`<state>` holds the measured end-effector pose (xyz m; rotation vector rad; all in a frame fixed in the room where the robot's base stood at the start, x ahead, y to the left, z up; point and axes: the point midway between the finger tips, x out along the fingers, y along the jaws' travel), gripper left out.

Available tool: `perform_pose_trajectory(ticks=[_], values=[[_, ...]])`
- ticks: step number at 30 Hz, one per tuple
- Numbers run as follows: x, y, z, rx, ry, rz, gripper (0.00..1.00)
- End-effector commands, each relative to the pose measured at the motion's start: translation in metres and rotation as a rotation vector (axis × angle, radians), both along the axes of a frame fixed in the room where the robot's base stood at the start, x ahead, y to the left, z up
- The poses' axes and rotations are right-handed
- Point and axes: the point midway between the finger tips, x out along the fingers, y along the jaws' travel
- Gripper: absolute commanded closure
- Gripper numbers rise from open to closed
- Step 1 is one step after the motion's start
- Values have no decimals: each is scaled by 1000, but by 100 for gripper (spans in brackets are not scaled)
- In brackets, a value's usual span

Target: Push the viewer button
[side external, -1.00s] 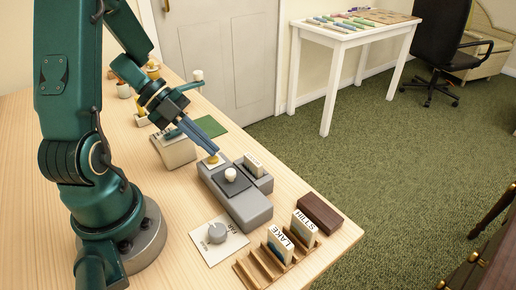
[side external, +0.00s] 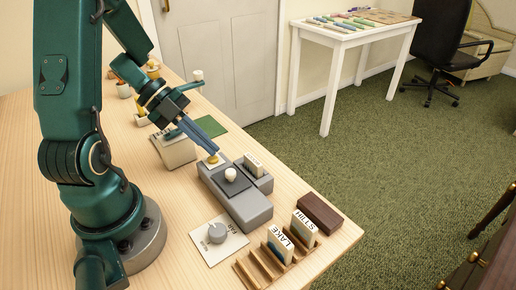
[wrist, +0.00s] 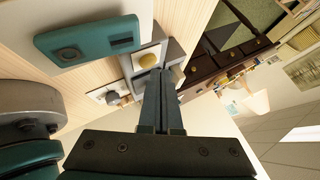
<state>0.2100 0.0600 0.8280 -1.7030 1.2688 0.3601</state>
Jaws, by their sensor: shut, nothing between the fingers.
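The viewer (side external: 240,200) is a grey box on the wooden table, with a white knob (side external: 231,174) on a dark plate on top. A yellow button (side external: 212,159) on a pale square plate sits at its far end. It also shows in the wrist view as a yellow dome (wrist: 148,61) on a white square. My gripper (side external: 212,151) is shut and empty, slanting down with its fingertips at the button. I cannot tell whether they touch it. In the wrist view the closed fingers (wrist: 160,75) point just right of the dome.
A slotted wooden rack (side external: 262,268) holds LAKE and HILLS slides at the front. A dark brown block (side external: 320,214) lies beside it. A dial plate (side external: 217,238) sits left of the viewer. A pale box (side external: 176,152) stands behind, near a green mat (side external: 209,127).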

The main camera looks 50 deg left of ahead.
Motion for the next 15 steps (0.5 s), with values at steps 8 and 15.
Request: perform_pose_trajectory(ticks=[8,15], values=[[0,1,6,4,-4,-2,100],[1,1,30,5,-4,-2,100]])
